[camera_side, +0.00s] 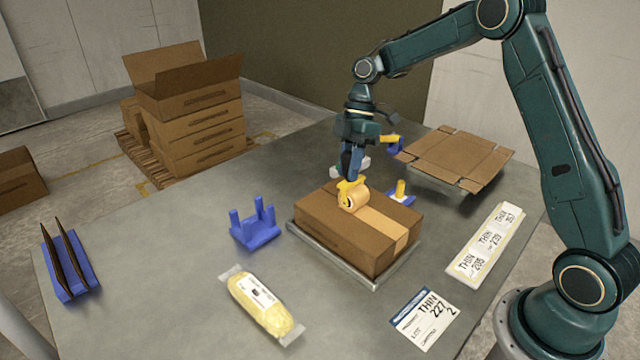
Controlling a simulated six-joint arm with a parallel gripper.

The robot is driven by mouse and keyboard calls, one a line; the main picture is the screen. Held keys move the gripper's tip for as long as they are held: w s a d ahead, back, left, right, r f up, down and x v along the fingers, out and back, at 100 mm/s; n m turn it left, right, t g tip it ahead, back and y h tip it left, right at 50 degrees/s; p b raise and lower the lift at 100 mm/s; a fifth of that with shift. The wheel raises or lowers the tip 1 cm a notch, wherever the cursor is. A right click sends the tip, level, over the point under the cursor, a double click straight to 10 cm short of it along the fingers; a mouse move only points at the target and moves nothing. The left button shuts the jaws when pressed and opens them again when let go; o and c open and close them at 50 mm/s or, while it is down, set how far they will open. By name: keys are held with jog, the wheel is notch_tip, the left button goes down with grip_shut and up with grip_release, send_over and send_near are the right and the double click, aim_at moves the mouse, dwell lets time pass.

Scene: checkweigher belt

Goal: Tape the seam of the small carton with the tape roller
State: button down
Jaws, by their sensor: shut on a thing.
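The small carton (335,238) is a closed brown box on a grey metal plate (307,245) in the middle of the table.
An empty blue cradle (257,228) stands left of the carton. A blue base with a yellow post (401,192) and a flat opened carton (455,156) are behind. A yellow packet (262,303), label sheets (486,241) and a printed card (422,318) lie around. The front table is mostly clear.

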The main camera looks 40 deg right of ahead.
jog(key=shift+w+r, duration=0.1)
jog(key=shift+w, duration=0.75)
jog(key=shift+w, duration=3.15)
jog(key=shift+r, duration=0.25)
jog(key=shift+f, duration=0.35)
dwell(0.3)
